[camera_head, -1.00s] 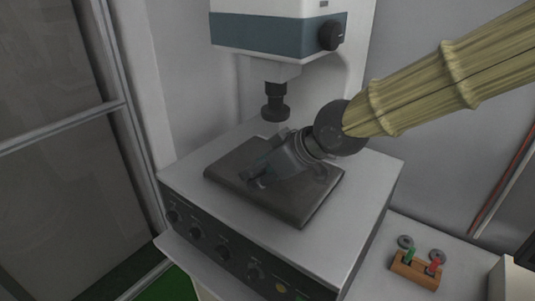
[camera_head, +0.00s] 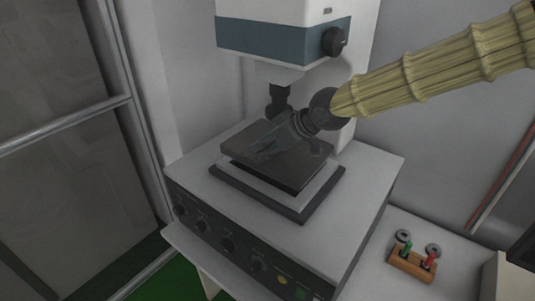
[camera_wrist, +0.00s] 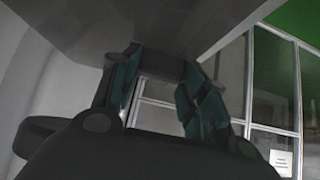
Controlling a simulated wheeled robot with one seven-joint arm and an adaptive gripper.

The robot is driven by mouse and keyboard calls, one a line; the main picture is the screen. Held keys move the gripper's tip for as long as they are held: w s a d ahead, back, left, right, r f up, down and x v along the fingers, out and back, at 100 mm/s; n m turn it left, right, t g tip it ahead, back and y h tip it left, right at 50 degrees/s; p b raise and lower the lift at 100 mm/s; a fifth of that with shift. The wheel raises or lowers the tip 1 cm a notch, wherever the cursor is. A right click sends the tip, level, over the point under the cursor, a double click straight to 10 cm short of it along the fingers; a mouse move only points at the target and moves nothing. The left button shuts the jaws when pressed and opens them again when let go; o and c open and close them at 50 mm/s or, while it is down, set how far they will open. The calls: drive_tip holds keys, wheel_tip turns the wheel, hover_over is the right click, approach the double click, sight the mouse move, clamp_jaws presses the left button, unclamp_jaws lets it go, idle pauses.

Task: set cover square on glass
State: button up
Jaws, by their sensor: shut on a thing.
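The dark grey cover (camera_head: 297,173) is a flat square plate, raised above the instrument's top. My gripper (camera_head: 268,150) is shut on it from above and behind, with the fingers over its upper face. Under the cover lies a pale plate, seemingly the glass (camera_head: 312,193), in a dark square frame (camera_head: 296,215). A gap shows between cover and frame along the front edges; the cover's edges run roughly parallel to the frame's. The back of the glass is hidden. In the wrist view my gripper's teal fingers (camera_wrist: 163,85) reach a dark flat surface, seemingly the cover (camera_wrist: 135,25).
A microscope-like head (camera_head: 285,40) with a black lens (camera_head: 279,98) stands close behind the cover. A white instrument box (camera_head: 345,225) with front knobs carries the frame. A glazed door (camera_head: 70,150) is at left.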

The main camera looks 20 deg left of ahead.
drive_tip(key=shift+w+a+f+p, duration=0.15)
drive_tip(key=shift+f+p, duration=0.25)
drive_tip(key=shift+f, duration=0.5)
drive_tip(key=shift+w+d+f+p, duration=0.1)
drive_tip(key=shift+f+p, duration=0.25)
drive_tip(key=shift+f, duration=0.55)
drive_tip(key=o, duration=1.2)
drive_tip(key=shift+o, duration=0.2)
drive_tip(key=shift+b+v, duration=1.35)
drive_tip(key=shift+v, duration=4.7)
drive_tip(key=shift+f, duration=0.1)
